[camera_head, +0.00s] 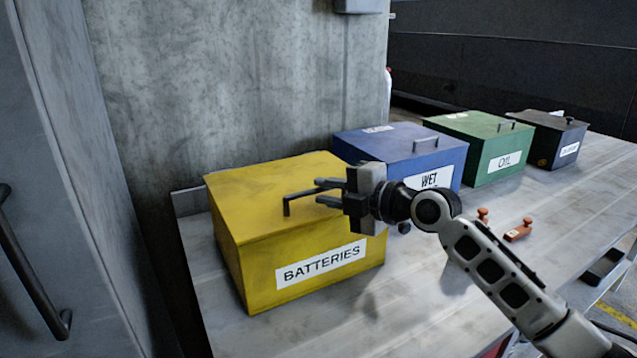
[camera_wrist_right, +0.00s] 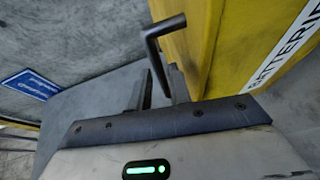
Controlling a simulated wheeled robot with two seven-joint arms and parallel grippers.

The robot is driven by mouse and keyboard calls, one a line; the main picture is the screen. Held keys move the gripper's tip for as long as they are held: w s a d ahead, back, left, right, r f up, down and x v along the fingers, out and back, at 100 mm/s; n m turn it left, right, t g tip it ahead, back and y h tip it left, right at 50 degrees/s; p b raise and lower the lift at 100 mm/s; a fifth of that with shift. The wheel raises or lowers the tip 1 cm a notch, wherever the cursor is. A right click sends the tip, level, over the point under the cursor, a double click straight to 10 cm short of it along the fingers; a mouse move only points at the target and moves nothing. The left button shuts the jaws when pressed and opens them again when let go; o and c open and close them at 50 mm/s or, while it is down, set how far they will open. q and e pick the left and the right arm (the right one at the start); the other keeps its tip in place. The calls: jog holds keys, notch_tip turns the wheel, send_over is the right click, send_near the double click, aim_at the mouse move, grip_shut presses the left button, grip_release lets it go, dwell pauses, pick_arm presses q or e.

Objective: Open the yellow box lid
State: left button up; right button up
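The yellow box (camera_head: 310,270) labelled BATTERIES stands at the front left of the table, its lid (camera_head: 270,190) down. A thin dark handle (camera_head: 287,206) stands up from the lid near its front edge. My right gripper (camera_head: 318,192) reaches in from the right over the lid, level with the handle. In the right wrist view the handle (camera_wrist_right: 154,50) runs down between the two fingers (camera_wrist_right: 160,88), with a gap visible between them. The fingers look open around the bar; contact is not clear. The yellow box side (camera_wrist_right: 230,50) is close beside them. My left gripper is not in view.
A blue box (camera_head: 400,147) labelled WET, a green box (camera_head: 480,140) and a dark box (camera_head: 556,138) stand in a row behind on the table (camera_head: 420,290). Small orange objects (camera_head: 518,230) lie right of my arm. A concrete wall (camera_head: 230,80) rises behind.

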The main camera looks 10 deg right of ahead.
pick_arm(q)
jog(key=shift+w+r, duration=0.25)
pick_arm(e)
jog(key=shift+x, duration=1.25)
